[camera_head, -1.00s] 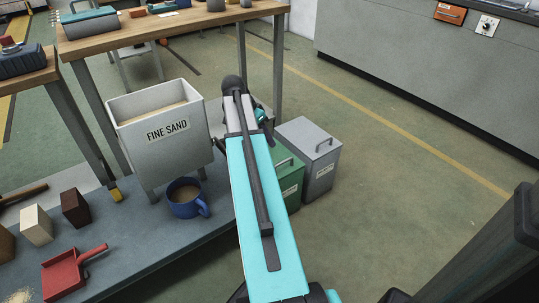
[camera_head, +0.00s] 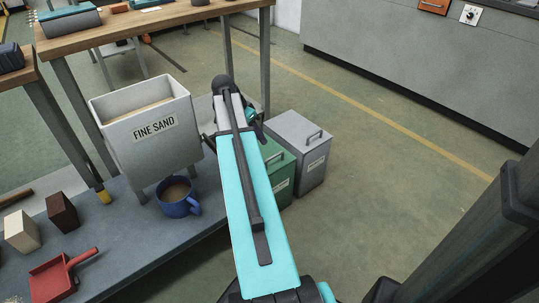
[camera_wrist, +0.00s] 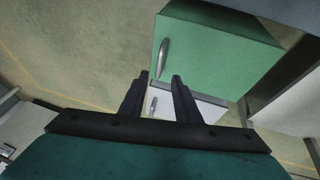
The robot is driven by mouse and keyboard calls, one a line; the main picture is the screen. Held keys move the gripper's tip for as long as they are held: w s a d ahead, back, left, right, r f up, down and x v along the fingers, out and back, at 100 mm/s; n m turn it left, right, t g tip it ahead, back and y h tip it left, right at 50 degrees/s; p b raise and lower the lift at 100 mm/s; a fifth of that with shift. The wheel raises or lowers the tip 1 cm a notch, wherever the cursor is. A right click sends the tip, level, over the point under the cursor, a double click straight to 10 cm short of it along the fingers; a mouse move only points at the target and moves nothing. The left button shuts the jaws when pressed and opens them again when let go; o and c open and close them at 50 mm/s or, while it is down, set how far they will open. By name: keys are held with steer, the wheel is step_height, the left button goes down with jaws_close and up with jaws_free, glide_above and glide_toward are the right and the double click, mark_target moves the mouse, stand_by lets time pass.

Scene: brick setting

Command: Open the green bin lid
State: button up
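The green bin (camera_head: 281,180) stands on the floor beside the grey platform, partly hidden behind my arm in the head view. Its lid, with a handle on top, is shut. In the wrist view the green bin (camera_wrist: 220,50) fills the upper right, and its metal handle (camera_wrist: 163,58) shows at the left edge of the lid. My gripper (camera_wrist: 159,77) is open and empty, its two dark fingers apart and pointing toward the handle. The handle appears just beyond the fingertips; I see no contact. In the head view the fingers are mostly hidden by my arm.
A grey bin (camera_head: 312,165) with a handle stands right against the green bin. A white FINE SAND container (camera_head: 150,130) and a blue mug (camera_head: 178,200) are on the platform (camera_head: 130,225) to the left. A wooden table (camera_head: 150,25) stands behind. The floor to the right is clear.

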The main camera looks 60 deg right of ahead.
steer(key=b+x, duration=0.3)
steer(key=x, duration=0.7)
steer(key=shift+s+d+f+b, duration=0.1)
steer(key=shift+d+f+b, duration=0.05)
steer(key=shift+f+b, duration=0.25)
jaws_close()
